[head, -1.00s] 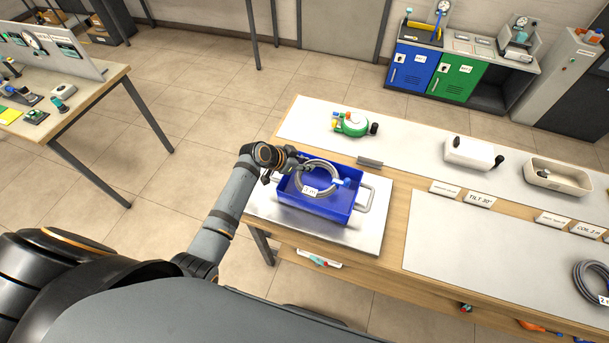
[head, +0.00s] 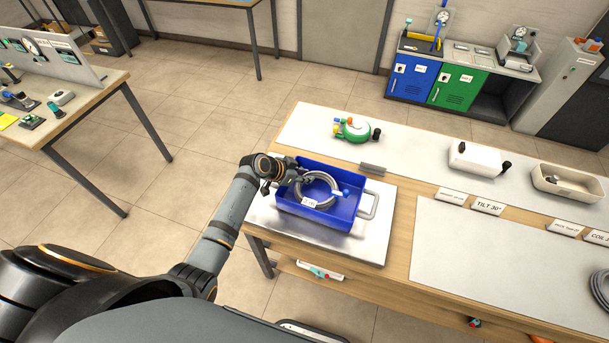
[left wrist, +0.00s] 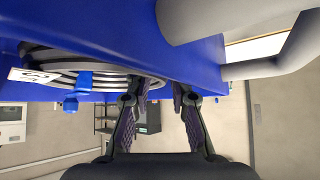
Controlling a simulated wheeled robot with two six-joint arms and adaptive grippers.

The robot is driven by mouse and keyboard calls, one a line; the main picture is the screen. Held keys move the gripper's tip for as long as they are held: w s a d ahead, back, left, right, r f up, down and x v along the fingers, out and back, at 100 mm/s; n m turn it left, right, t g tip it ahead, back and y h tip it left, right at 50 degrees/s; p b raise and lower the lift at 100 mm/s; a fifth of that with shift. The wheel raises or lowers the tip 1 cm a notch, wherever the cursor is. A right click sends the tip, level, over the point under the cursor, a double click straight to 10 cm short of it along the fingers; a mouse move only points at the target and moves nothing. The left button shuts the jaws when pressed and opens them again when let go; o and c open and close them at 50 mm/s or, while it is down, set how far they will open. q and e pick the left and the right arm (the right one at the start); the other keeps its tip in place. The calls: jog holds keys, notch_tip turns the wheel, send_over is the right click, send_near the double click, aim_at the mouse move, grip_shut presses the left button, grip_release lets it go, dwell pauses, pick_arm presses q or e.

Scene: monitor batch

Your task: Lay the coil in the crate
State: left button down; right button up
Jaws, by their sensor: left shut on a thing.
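The grey coil (head: 322,176), with a white tag and blue fittings, is inside the outline of the blue crate (head: 318,219) in the head view. My left gripper (head: 294,178) reaches over the crate's left side and is shut on the coil's left edge. In the left wrist view, the coil (left wrist: 80,62) runs to the fingers (left wrist: 158,98), close to the blue crate wall (left wrist: 205,60). I cannot tell whether the coil touches the crate floor. My right gripper is not in view.
The crate stands on a metal plate (head: 373,242) at the wooden bench's left end; its grey handle (head: 374,206) sticks out right. A green device (head: 355,128) stands behind it. Another coil (head: 601,288) lies at the right edge. The pale mat (head: 490,257) is largely clear.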

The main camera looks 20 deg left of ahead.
pick_arm(q)
jog(key=shift+f, duration=0.3)
jog(key=c, duration=1.2)
grip_release()
jog(key=shift+r, duration=0.1)
jog(key=shift+o, duration=0.2)
jog(key=shift+r, duration=0.3)
jog(key=shift+r+p, duration=0.65)
jog(key=shift+p, duration=0.1)
jog(key=b+v, duration=0.2)
jog(key=v, duration=0.9)
jog(key=shift+s+a, duration=0.25)
